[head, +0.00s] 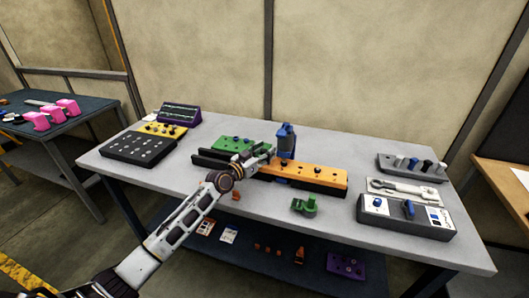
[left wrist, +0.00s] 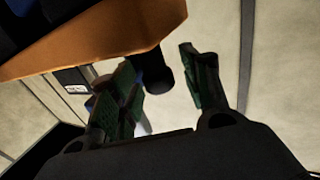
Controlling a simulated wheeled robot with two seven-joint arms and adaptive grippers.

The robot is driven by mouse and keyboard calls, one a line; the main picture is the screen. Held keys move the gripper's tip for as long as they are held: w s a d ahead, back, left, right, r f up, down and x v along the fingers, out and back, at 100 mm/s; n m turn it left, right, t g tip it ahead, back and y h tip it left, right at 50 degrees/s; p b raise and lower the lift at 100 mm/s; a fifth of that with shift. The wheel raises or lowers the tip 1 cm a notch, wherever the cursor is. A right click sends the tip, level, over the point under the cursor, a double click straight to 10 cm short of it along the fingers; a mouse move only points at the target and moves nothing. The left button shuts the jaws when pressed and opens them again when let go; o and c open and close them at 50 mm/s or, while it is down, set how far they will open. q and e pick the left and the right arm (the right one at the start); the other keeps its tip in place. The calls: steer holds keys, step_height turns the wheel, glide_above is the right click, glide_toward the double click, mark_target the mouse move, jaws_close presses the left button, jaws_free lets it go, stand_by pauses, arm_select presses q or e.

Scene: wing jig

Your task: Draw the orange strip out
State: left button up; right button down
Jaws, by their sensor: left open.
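The orange strip (head: 315,175) lies in the long jig on the grey table, with dark knobs on its top. In the left wrist view the orange strip (left wrist: 100,42) fills the upper left. My left gripper (head: 268,155) is at the strip's left end, beside the blue clamp (head: 286,135). In the left wrist view my left gripper (left wrist: 158,68) is open. A dark round knob (left wrist: 157,72) shows between its fingers; I cannot tell whether they touch it. My right gripper is not in view.
A green plate (head: 232,143) sits left of the strip. A green clamp part (head: 304,205) lies in front. A grey control box (head: 405,214) and a tool rack (head: 410,168) stand at the right.

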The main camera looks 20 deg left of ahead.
arm_select(q)
steer(key=shift+w, duration=0.1)
steer(key=c, duration=0.4)
jaws_close()
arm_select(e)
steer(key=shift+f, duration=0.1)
arm_select(q)
steer(key=shift+a, duration=0.15)
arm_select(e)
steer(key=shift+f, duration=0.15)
